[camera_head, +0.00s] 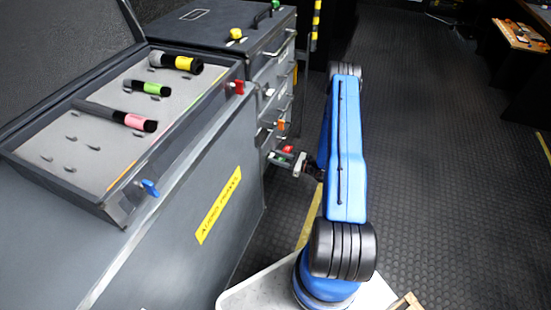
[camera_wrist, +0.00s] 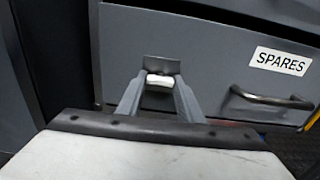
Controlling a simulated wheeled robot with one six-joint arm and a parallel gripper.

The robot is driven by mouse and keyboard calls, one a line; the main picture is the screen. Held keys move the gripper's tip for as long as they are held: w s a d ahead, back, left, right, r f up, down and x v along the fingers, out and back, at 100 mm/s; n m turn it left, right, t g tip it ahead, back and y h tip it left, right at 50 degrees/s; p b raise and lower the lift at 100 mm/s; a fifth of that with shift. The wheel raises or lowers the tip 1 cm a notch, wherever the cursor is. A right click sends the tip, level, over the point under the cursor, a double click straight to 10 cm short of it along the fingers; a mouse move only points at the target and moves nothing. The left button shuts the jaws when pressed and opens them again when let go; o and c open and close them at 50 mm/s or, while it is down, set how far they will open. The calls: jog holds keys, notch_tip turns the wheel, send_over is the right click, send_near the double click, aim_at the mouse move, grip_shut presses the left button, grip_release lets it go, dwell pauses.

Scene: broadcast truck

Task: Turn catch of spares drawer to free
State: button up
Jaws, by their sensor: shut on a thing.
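The spares drawer (camera_wrist: 200,45) is a dark grey front with a white SPARES label (camera_wrist: 282,61) at its right and a bar handle (camera_wrist: 270,101) below the label. Its catch (camera_wrist: 160,80) is a small whitish piece left of the handle, just below a grey plate. My gripper (camera_wrist: 160,92) is shut on the catch, one finger on each side. In the head view my gripper (camera_head: 287,160) is low at the cabinet's front, and the catch cannot be made out there. Which way the catch is turned is hard to tell.
The drawer cabinet (camera_head: 262,45) has several drawers with coloured catches, one orange (camera_head: 281,125). To its left is an open foam-lined case (camera_head: 75,150) holding several dark cylinders, with a blue latch (camera_head: 149,188) and a red latch (camera_head: 236,87). The floor (camera_head: 440,180) to the right is clear.

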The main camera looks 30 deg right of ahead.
jog(key=shift+n, duration=8.2)
jog(key=o, duration=1.1)
jog(key=v, duration=1.7)
jog(key=shift+s+d+f, duration=0.1)
jog(key=shift+s+d, duration=0.05)
jog(key=shift+s, duration=0.05)
